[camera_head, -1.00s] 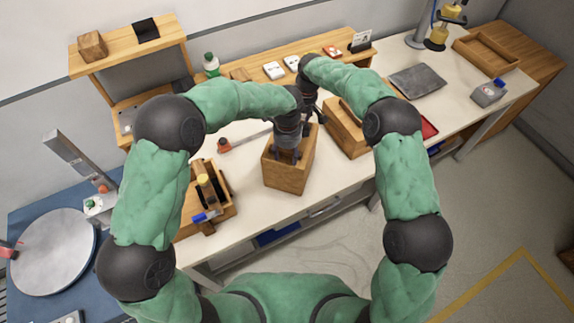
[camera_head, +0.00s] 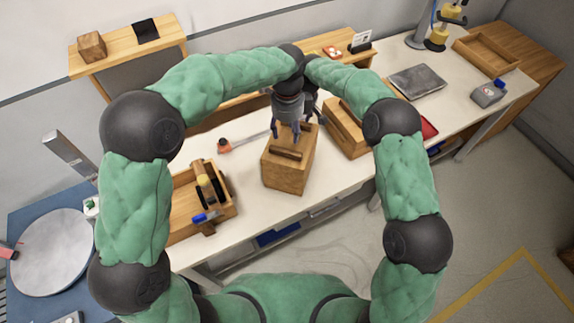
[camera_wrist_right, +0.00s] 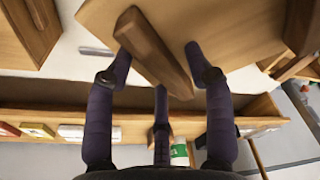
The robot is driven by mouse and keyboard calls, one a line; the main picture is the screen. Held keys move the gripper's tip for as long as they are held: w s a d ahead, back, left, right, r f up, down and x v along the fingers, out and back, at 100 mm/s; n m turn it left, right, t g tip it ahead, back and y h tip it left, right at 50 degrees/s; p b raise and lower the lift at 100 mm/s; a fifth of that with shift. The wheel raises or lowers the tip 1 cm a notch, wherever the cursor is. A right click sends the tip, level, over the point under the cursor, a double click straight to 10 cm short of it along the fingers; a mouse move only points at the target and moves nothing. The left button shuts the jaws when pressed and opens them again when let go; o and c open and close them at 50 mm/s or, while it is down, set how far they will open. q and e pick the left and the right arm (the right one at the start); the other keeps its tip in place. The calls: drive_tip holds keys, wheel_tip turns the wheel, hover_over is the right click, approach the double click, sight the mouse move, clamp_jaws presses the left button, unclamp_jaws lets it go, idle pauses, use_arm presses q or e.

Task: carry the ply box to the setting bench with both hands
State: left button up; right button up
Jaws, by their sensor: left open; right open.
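The ply box (camera_head: 285,172) stands on the white bench, with a wooden bar handle (camera_head: 286,153) along its top. My left gripper (camera_head: 287,132) is open and empty over the box's far top edge. My right gripper is mostly hidden behind the left one in the head view. In the right wrist view my right gripper (camera_wrist_right: 160,57) is open, its fingers spread to either side of the bar handle (camera_wrist_right: 152,50) above the box top (camera_wrist_right: 240,25); contact cannot be told. I cannot tell which surface is the setting bench.
A second wooden box (camera_head: 344,132) stands close on the right. A wooden tray with a wheeled tool (camera_head: 205,192) is on the left, and a rod with a red end (camera_head: 226,146) lies between. A round plate (camera_head: 52,252) sits on a blue surface at far left.

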drive_tip(key=shift+r, duration=0.35)
wheel_tip(320, 180, up, 11)
drive_tip(key=d, duration=0.1)
drive_tip(key=shift+s+d, duration=0.25)
drive_tip(key=shift+d, duration=0.1)
